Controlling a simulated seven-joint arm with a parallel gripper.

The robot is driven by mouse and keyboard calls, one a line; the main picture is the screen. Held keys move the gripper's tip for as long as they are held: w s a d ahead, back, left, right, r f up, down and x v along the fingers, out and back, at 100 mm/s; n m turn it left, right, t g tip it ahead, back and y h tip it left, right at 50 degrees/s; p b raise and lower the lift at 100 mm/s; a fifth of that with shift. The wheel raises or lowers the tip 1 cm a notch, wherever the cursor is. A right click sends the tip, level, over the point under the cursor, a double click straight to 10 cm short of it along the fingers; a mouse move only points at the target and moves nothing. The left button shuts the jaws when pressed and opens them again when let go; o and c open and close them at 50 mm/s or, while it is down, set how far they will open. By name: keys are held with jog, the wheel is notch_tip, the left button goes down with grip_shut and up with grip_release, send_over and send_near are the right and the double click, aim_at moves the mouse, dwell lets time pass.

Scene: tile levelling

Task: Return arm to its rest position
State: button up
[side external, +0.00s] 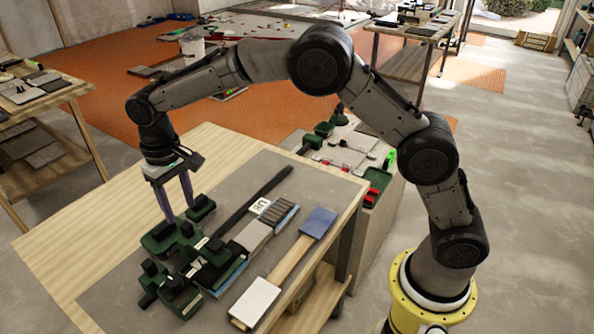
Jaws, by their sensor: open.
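My gripper (180,194) points down over the left part of the workbench (105,205), close to a group of dark green tool pieces (165,238). Its two fingers are apart and I see nothing held between them. The fingertips are right by the green pieces; I cannot tell whether they touch. My arm arches from the yellow base at lower right, up and over to the left. The grey mat (118,300) lies under the tools.
On the mat lie a black bar (256,198), tile samples (270,212), and a float with a blue end (318,222) and a white block (255,300). Behind stands a bench with green and red items (375,185). Side tables (45,125) stand at left and back.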

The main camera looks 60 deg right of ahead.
jog(key=shift+r, duration=0.55)
